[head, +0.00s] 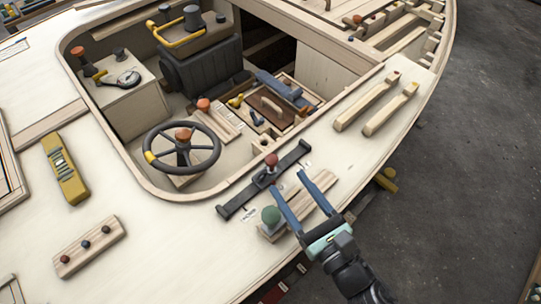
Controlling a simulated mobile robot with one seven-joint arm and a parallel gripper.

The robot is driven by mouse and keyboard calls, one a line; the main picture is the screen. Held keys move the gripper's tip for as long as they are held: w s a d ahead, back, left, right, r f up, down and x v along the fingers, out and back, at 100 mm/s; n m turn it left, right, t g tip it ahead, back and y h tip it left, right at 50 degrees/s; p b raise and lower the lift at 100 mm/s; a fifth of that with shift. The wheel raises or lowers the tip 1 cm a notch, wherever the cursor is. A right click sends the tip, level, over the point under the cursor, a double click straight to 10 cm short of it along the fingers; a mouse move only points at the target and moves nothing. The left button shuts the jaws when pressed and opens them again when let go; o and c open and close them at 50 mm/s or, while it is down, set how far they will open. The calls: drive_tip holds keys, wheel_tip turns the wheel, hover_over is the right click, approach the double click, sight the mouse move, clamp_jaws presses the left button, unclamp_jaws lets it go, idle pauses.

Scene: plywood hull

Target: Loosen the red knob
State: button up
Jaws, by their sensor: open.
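A red knob (271,159) stands on a small dark mount at the middle of a black bar (238,197), which lies slantwise on the pale plywood deck. The knob looks upright. My gripper (288,181) comes in from the lower right with two blue fingers spread apart and nothing between them. Its fingertips are just below and right of the red knob in the picture, and a gap shows between them and the knob. How high the fingers are above the deck is hard to tell.
A green knob (271,216) on a wooden block (312,207) stands close by my left finger. A steering wheel (183,148) with an orange hub is left, inside the sunken cockpit. Two wooden rails (376,106) lie upper right. Bare deck (150,225) is free at lower left.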

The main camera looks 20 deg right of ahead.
sight(275, 165)
drive_tip(key=w, duration=0.5)
drive_tip(key=w+a, duration=0.1)
drive_tip(key=w, duration=0.2)
clamp_jaws()
